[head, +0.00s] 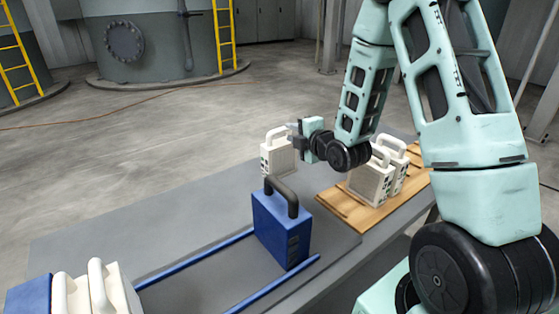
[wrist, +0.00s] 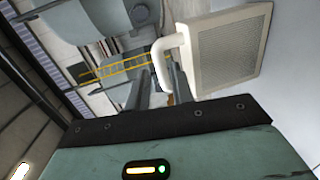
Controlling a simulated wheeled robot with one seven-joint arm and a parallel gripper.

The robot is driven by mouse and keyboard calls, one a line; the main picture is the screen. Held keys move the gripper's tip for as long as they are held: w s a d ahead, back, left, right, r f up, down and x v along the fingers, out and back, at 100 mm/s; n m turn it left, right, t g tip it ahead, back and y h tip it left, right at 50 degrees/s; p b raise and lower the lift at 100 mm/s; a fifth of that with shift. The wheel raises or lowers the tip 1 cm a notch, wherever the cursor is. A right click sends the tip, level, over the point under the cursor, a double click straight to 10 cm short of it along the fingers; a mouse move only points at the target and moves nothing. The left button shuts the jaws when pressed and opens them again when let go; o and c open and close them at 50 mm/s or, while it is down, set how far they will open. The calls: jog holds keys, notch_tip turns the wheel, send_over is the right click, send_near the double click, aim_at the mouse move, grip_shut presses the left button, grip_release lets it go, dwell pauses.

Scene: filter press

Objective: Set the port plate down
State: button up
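A cream-white plate with a loop handle, taken as the port plate (head: 277,158), hangs from my gripper (head: 291,129) near the table's far side, left of the wooden rack. In the wrist view the plate (wrist: 228,48) shows a grey meshed face. Its handle runs down between the two fingers of my gripper (wrist: 163,92), which are shut on it. The plate looks upright in the head view. I cannot tell whether its bottom edge touches anything.
Two more cream plates (head: 371,185) stand on the wooden rack (head: 343,212) at right. A blue plate with a black handle (head: 281,230) stands across blue rails (head: 196,258). Several cream plates (head: 107,289) sit front left beside a blue block (head: 30,297). The grey table (head: 130,225) is bare at left.

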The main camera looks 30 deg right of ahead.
aim_at(285, 130)
jog(key=shift+w+d+f+p, duration=0.1)
jog(key=shift+w+f+p, duration=0.15)
jog(key=shift+w, duration=0.65)
jog(key=shift+w+a+f+p, duration=0.1)
jog(key=shift+w+p, duration=0.15)
jog(key=shift+w, duration=0.65)
jog(key=shift+w+d+f+p, duration=0.1)
jog(key=shift+w+f+p, duration=0.15)
jog(key=shift+w, duration=0.65)
grip_shut()
